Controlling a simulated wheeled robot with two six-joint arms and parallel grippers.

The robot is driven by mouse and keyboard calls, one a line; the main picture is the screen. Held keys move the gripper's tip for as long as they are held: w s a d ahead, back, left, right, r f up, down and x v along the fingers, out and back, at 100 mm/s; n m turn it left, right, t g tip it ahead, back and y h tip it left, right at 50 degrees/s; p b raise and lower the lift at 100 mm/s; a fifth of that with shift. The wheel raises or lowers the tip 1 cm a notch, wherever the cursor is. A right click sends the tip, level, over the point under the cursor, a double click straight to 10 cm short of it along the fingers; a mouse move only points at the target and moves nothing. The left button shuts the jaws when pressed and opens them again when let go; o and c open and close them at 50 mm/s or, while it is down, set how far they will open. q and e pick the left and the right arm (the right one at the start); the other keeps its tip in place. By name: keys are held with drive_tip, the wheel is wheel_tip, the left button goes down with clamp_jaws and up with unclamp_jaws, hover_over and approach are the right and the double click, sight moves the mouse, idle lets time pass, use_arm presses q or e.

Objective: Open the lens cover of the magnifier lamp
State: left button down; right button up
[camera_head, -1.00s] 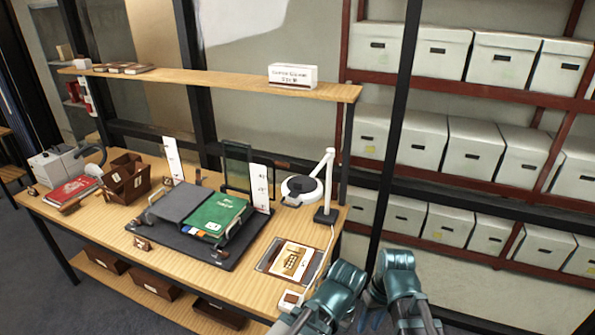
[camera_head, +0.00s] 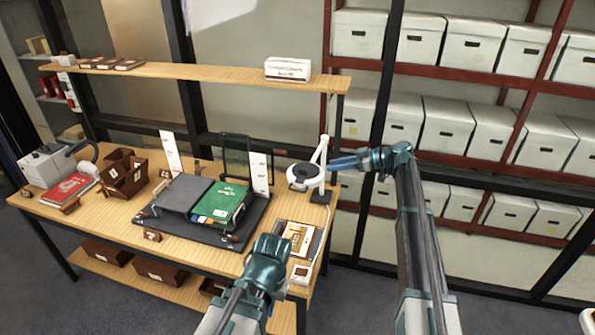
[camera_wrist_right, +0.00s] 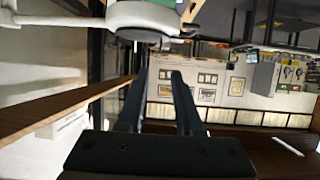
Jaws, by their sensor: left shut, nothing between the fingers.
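In the right wrist view the lamp head (camera_wrist_right: 143,18) shows at the top edge, beyond the two separated fingers (camera_wrist_right: 157,75); no contact is visible. My left gripper (camera_head: 275,240) is shut and empty over the desk's front edge; its fingertips are hard to see.
A framed card (camera_head: 300,236) and a small white box (camera_head: 301,274) are near the desk's right front. A shelf (camera_head: 205,77) runs above the desk. Shelves of white boxes (camera_head: 445,124) stand at the right.

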drive_tip(key=b+x, duration=0.4)
drive_tip(key=x, duration=0.8)
drive_tip(key=shift+d, duration=0.1)
drive_tip(key=shift+w+a+f+b, duration=0.2)
drive_tip(key=shift+a+b, duration=0.15)
drive_tip(key=shift+a, duration=0.2)
clamp_jaws()
idle(0.6)
